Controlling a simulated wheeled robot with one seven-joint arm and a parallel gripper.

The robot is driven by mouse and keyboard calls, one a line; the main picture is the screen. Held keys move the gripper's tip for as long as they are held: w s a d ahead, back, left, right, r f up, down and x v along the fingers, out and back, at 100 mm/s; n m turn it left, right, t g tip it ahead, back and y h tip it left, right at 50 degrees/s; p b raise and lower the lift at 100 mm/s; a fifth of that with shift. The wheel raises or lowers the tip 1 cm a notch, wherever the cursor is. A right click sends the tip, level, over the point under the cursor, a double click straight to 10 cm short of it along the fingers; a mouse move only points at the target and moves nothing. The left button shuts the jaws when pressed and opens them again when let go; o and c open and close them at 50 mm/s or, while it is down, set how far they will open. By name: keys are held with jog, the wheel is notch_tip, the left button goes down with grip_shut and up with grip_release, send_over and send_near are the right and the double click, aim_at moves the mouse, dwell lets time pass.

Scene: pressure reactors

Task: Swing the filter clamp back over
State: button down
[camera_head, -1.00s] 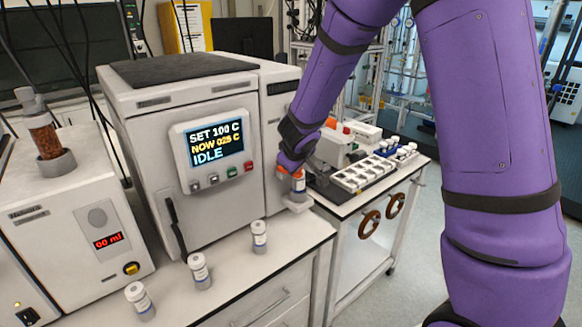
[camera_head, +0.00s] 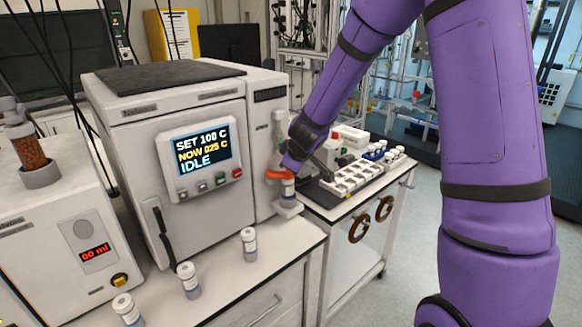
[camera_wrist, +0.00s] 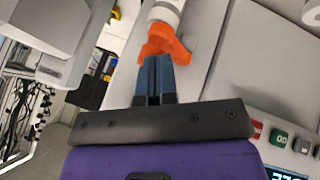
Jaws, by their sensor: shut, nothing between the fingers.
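The orange filter clamp (camera_head: 279,175) sits at the top of a small white labelled cylinder (camera_head: 288,190) on a bracket at the right side of the oven-like unit. In the wrist view the orange clamp (camera_wrist: 165,42) lies across the base of a white cylinder (camera_wrist: 166,11). My gripper (camera_head: 289,168) is at the clamp, partly hiding it. In the wrist view my gripper (camera_wrist: 153,60) is shut and empty, its blue-grey fingertips right at the clamp's near edge. I cannot tell whether they touch it.
Three white vials, one of them here (camera_head: 249,244), stand along the bench front. A dispenser (camera_head: 60,225) with a red display is at left. The heated unit (camera_head: 175,130) reads IDLE. A cart (camera_head: 345,207) with white trays stands at right.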

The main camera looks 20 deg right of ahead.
jog(key=shift+w+d+n, duration=0.15)
jog(key=shift+d+n, duration=0.05)
jog(key=shift+n, duration=0.2)
dwell(0.3)
